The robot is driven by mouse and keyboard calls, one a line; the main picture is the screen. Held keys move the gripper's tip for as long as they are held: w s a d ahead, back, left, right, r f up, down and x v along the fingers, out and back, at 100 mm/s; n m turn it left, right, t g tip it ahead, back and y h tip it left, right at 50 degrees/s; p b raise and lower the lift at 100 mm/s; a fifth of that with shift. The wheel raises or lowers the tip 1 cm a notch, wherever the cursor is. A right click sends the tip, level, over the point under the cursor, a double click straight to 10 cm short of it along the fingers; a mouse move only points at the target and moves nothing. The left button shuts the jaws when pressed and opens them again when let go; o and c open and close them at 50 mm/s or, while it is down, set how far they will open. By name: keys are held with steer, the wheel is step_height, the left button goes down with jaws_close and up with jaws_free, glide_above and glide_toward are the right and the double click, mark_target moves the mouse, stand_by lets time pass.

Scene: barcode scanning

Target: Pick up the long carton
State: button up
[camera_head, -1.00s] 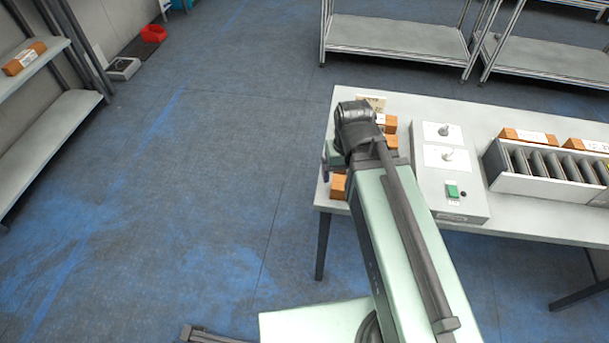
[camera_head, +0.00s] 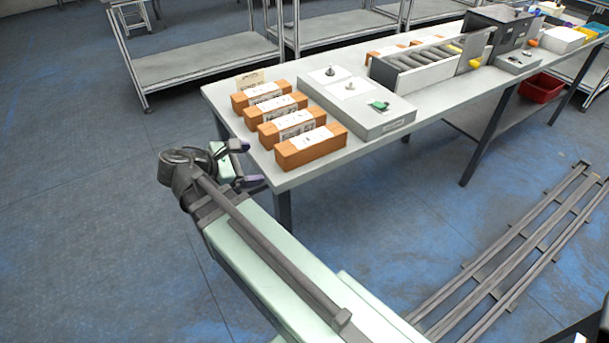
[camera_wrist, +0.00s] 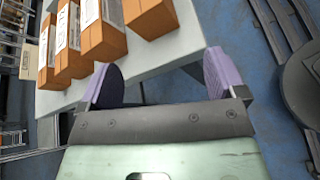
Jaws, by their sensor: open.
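Several long orange-brown cartons with white labels lie side by side in a row at the left end of the white table. The nearest carton (camera_head: 311,150) is at the front edge, with another carton (camera_head: 285,129) and more behind it; which one the task means I cannot tell. In the wrist view the cartons show at the top left, the nearest carton (camera_wrist: 150,18) partly cut off. My gripper (camera_head: 247,163) is open and empty, just off the table's left corner, beside and apart from the cartons. Its two purple-padded fingers (camera_wrist: 160,73) point toward the table edge.
A grey box (camera_head: 365,115) with a green button stands right of the cartons. Beyond it is a slotted rack (camera_head: 415,62). The table (camera_head: 232,116) has a bare strip at its left edge. Floor rails (camera_head: 520,250) lie at the right; floor left of the table is clear.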

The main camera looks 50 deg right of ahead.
mark_target(291, 146)
steer(key=d+n+h+b, duration=0.1)
steer(key=d, duration=0.3)
steer(key=s+d+f+n+g+h+b, duration=0.1)
steer(key=d+h+b, duration=0.1)
steer(key=d, duration=0.2)
steer(key=d+n+h+b, duration=0.1)
steer(key=d+b, duration=0.1)
steer(key=d, duration=0.2)
steer(key=shift+s+d+f+n+g+h, duration=0.25)
steer(key=shift+s+f+n+g+h, duration=0.1)
steer(key=shift+s+n+g+h, duration=0.05)
steer(key=c, duration=1.3)
steer(key=shift+r, duration=0.15)
